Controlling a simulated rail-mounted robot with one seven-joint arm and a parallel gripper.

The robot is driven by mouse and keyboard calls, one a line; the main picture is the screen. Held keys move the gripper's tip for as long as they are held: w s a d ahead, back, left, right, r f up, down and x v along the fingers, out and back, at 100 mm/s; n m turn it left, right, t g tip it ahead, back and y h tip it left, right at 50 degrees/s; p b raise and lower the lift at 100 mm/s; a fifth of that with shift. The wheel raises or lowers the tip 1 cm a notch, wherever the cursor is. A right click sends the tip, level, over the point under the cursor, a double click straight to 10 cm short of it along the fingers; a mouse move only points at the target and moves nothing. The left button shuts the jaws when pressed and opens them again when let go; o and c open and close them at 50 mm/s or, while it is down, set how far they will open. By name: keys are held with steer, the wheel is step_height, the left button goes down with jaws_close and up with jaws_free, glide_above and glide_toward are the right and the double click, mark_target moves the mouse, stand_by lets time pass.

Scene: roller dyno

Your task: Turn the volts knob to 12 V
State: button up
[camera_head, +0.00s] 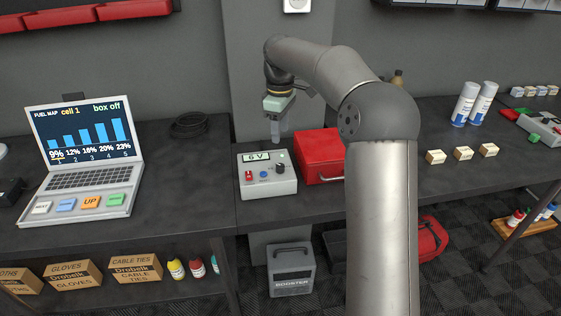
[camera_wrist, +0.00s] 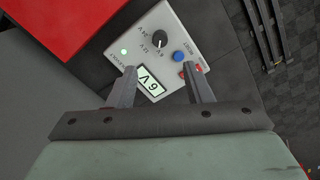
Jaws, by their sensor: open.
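The light grey power box (camera_head: 284,187) stands on the dark bench, and its display (camera_head: 257,157) reads 6 V. In the wrist view the display (camera_wrist: 151,81) appears upside down. The black volts knob (camera_wrist: 159,41) sits on the box's top face, with small labels around it that are hard to read; it also shows in the head view (camera_head: 281,168). My gripper (camera_head: 279,137) is above the box, pointing down, open and empty. In the wrist view its fingertips (camera_wrist: 160,68) are spread around the display, apart from the knob.
A blue button (camera_wrist: 180,57), a red switch (camera_head: 249,176) and a lit green lamp (camera_wrist: 124,52) share the box's face. A red case (camera_head: 322,158) stands close to its right.

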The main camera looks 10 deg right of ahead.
mark_target(280, 165)
step_height(280, 165, down, 12)
steer(key=shift+p, duration=0.65)
steer(key=shift+c, duration=0.4)
steer(key=c, duration=0.9)
